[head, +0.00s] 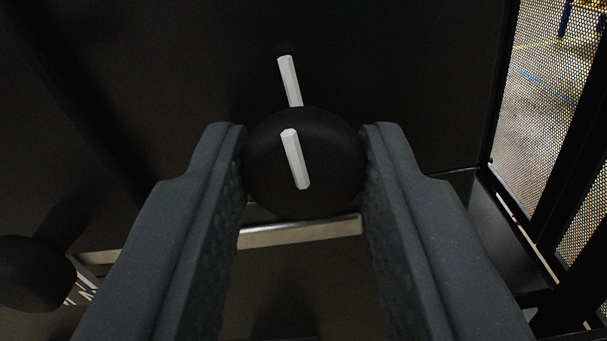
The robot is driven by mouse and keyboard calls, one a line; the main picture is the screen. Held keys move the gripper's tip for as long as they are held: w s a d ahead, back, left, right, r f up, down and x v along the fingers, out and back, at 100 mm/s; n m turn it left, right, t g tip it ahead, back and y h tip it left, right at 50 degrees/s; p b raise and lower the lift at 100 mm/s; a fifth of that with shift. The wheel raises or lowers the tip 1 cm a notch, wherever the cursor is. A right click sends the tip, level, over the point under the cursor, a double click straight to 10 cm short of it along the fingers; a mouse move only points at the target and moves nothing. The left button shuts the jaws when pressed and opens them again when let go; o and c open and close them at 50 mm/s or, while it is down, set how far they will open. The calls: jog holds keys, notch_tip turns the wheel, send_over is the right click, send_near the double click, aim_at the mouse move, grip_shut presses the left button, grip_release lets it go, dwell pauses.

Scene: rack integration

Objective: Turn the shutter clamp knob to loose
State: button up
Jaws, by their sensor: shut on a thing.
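The shutter clamp knob (265,165) is a round, dark knob with a white pointer bar on its face. A second white mark sits on the dark panel just above it, and the pointer lies nearly in line with that mark, both tilted slightly to the left at the top. My gripper (305,160) has one finger on the left side and one on the right side of the knob, shut on it. The knob's sides are partly hidden by the fingertips.
A second dark round knob (32,272) stands at the lower left. A pale metal strip (302,232) runs below the clamp knob. Perforated mesh panels (548,100) in dark frames stand at the right.

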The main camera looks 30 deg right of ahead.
jog(key=shift+f, duration=0.4)
jog(key=o, duration=1)
jog(key=shift+c, duration=0.2)
jog(key=shift+r, duration=0.15)
jog(key=v, duration=1.3)
jog(key=shift+s+a, duration=0.2)
jog(key=shift+s, duration=0.05)
